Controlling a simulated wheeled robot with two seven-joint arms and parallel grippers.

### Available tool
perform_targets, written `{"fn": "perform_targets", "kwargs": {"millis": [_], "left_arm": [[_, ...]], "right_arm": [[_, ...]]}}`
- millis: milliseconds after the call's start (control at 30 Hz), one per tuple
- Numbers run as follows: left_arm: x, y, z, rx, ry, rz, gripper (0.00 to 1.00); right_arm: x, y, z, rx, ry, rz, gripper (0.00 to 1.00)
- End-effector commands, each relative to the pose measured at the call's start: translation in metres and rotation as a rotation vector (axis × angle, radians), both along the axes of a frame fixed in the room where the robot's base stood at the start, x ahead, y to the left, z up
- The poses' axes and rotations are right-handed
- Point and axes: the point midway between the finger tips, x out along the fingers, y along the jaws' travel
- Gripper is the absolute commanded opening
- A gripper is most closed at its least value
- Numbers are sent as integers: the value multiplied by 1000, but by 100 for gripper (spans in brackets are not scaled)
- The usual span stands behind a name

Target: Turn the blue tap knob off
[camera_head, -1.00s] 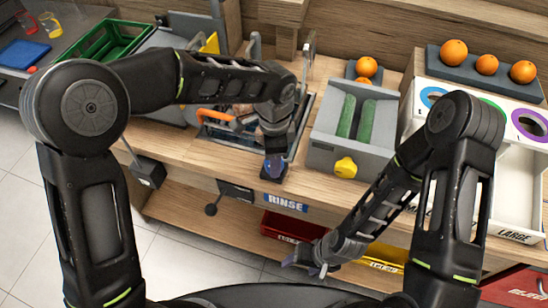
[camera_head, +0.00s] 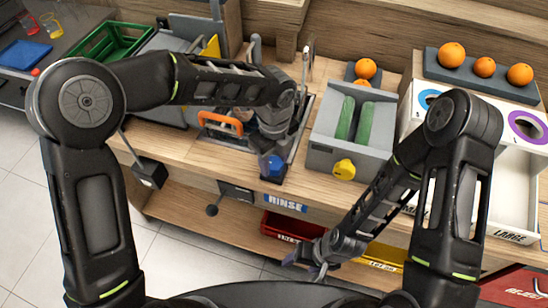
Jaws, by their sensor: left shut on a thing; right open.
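The blue tap knob (camera_head: 275,166) sits on a dark block at the front edge of the bench, just above the RINSE label. My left gripper (camera_head: 268,160) reaches down over the knob from behind and is shut on it. The fingers partly hide the knob, so how far it is turned is hard to tell. My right gripper (camera_head: 302,263) is low, in front of the bench near the lower shelf, open and empty, well apart from the knob.
Oranges (camera_head: 452,54) sit on a rack at the back right. Red bin (camera_head: 285,229) is on the lower shelf.

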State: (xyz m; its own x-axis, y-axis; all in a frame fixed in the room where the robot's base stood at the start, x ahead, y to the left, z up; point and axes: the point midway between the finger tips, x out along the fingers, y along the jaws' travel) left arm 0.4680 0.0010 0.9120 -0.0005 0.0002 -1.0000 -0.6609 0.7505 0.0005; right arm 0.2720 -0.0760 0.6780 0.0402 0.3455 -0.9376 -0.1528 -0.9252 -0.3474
Motion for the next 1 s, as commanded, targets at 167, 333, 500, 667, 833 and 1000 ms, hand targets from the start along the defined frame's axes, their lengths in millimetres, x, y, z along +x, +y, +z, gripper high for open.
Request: {"fn": "perform_targets", "kwargs": {"millis": [167,333,500,667,833,1000], "left_arm": [[1,0,2,-1,-2,-130,4],[1,0,1,-2,-1,-213,4],[1,0,1,-1,-2,-255,4],[1,0,1,0,-3,-268,4],[1,0,1,0,-3,-268,4],[1,0,1,0,-3,-268,49]], "right_arm": [[0,0,5,-2,2,-1,66],[-1,0,7,-2,3,-1,66],[-1,-1,8,-3,3,-1,66],[-1,-1,8,-3,3,-1,66],[-1,0,8,-3,3,-1,66],[-1,0,8,-3,3,-1,66]]}}
